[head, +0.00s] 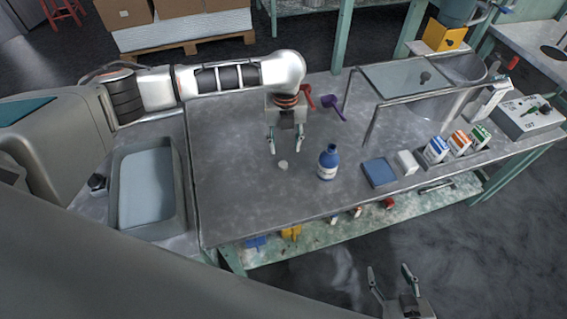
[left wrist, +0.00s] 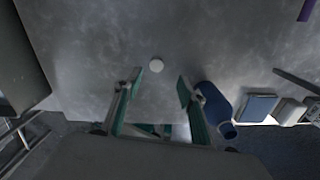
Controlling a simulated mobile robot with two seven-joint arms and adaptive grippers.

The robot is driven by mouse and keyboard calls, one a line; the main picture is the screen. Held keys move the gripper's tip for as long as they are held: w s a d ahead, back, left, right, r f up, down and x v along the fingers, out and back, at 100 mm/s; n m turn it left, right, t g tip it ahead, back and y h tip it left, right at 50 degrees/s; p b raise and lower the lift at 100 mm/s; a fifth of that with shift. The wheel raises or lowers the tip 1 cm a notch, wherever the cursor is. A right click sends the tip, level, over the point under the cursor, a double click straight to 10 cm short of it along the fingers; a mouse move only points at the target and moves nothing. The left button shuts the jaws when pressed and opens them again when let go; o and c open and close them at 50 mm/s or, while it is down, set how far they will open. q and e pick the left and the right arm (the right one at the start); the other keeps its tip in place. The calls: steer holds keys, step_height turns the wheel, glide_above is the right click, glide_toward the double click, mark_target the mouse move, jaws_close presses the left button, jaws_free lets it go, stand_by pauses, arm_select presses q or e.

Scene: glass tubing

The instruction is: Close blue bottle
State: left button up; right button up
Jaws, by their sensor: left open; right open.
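The blue bottle (head: 328,163) stands upright on the grey metal table, with a white label on its front. In the left wrist view the bottle (left wrist: 216,108) is just right of my gripper's right finger. A small round white cap (head: 283,164) lies on the table to the left of the bottle. In the left wrist view the cap (left wrist: 156,65) lies ahead, between the lines of the two fingers. My left gripper (head: 286,146) is open and empty, above the table behind the cap. My right gripper (head: 391,275) is open and empty, in front of the table over the floor.
A blue box (head: 379,172) and a white block (head: 406,162) are right of the bottle, then several cartons (head: 458,142). Red and purple scoops (head: 334,107) lie behind. A metal sink (head: 180,200) is at left. A glass-topped stand (head: 400,77) is at back right.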

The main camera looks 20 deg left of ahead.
mark_target(283, 163)
arm_select(q)
step_height(283, 163, down, 3)
steer(key=shift+r, duration=0.2)
arm_select(e)
steer(key=shift+w, duration=0.4)
steer(key=shift+r, duration=0.15)
arm_select(q)
steer(key=f, duration=0.1)
steer(key=f+b, duration=0.1)
steer(key=f, duration=0.3)
steer(key=shift+s+a+f+b, duration=0.15)
steer(key=shift+s+a+b, duration=0.1)
steer(key=shift+b, duration=0.1)
arm_select(e)
steer(key=shift+s+f, duration=0.2)
steer(key=shift+f, duration=0.7)
steer(key=shift+r, duration=0.15)
arm_select(q)
steer(key=c, duration=0.8)
